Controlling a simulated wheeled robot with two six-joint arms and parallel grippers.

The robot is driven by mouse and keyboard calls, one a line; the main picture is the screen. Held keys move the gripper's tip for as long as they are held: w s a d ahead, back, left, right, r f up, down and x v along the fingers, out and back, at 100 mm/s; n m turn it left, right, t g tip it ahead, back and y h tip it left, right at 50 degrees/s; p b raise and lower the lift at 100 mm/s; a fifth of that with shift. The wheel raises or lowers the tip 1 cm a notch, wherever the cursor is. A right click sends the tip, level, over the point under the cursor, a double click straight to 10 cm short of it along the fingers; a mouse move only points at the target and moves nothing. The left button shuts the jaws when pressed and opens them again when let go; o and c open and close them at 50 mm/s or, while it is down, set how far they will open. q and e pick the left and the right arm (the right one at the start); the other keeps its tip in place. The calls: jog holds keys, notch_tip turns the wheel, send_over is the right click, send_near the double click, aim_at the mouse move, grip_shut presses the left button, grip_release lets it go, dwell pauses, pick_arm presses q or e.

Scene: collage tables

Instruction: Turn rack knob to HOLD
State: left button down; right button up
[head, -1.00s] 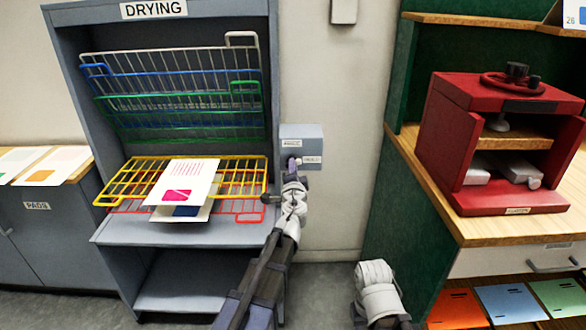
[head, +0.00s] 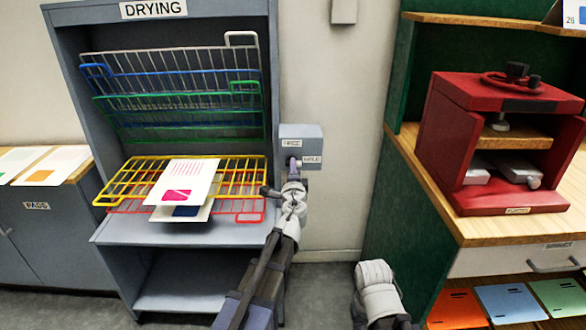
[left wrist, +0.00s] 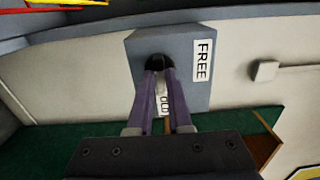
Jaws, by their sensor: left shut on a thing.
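The rack knob (left wrist: 154,62) is a small dark round part on a grey-blue box (head: 312,134) fixed beside the drying rack. The box has a label FREE (left wrist: 202,60) and a lower label HOLD (head: 312,160). In the left wrist view the HOLD label (left wrist: 165,104) is partly hidden behind a finger. My left gripper (head: 294,165) is at the box front, and its purple fingers (left wrist: 160,78) are closed on the knob. The fingers cover much of the knob, so I cannot tell which label it points to.
A green and wood bench with a red press (head: 490,95) stands at the right. Bare wall lies between.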

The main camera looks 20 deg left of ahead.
pick_arm(q)
jog(key=c, duration=0.8)
grip_release()
jog(key=shift+c, duration=0.2)
jog(key=v, duration=0.8)
jog(key=shift+w, duration=0.1)
